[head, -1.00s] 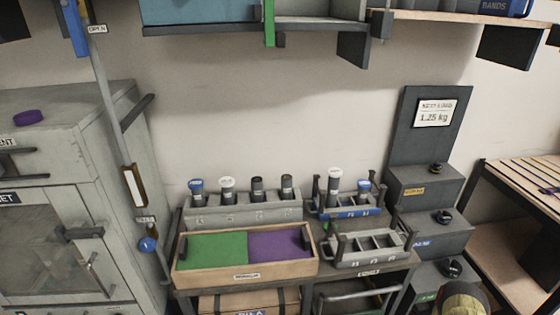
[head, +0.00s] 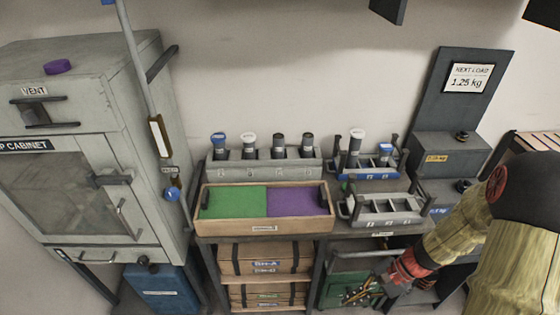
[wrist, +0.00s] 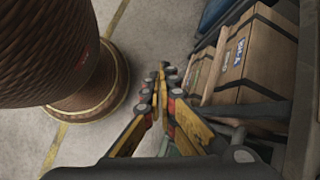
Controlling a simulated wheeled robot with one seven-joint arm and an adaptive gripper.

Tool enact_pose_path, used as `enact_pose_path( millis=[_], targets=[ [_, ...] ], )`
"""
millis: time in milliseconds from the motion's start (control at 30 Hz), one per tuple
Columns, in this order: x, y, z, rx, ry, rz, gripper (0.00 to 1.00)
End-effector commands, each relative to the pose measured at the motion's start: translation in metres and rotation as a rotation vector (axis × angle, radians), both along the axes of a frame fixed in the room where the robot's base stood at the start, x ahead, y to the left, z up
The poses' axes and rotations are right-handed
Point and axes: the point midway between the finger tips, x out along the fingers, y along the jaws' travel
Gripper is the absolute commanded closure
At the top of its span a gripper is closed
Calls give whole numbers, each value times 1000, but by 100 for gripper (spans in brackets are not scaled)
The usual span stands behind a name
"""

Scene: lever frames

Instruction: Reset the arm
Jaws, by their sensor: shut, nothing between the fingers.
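My gripper (head: 362,294) shows at the lower right of the head view, at the end of my yellow-sleeved arm. It is low, in front of the bench's lower shelf and near a green bin (head: 345,262). In the wrist view my gripper (wrist: 161,72) has its yellow-black fingers together at the tips, with nothing between them. The floor (wrist: 120,48) lies beyond the fingertips.
A cabinet (head: 75,185) stands at left. The bench carries a green-and-purple tray (head: 262,227), a rack of several capped cylinders (head: 262,166) and a grey caddy (head: 385,211). Cartons (head: 265,260) sit below; they also show in the wrist view (wrist: 245,55).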

Motion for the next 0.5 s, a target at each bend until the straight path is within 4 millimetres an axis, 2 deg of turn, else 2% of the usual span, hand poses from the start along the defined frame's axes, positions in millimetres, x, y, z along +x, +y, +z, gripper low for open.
enact_pose_path(
  millis=[33,100,500],
  targets=[
    [-5,-1,21,-46,-40,80,100],
    [-13,-4,44,-106,-83,183,100],
    [-47,-23,168,-486,-360,662,100]
  ],
)
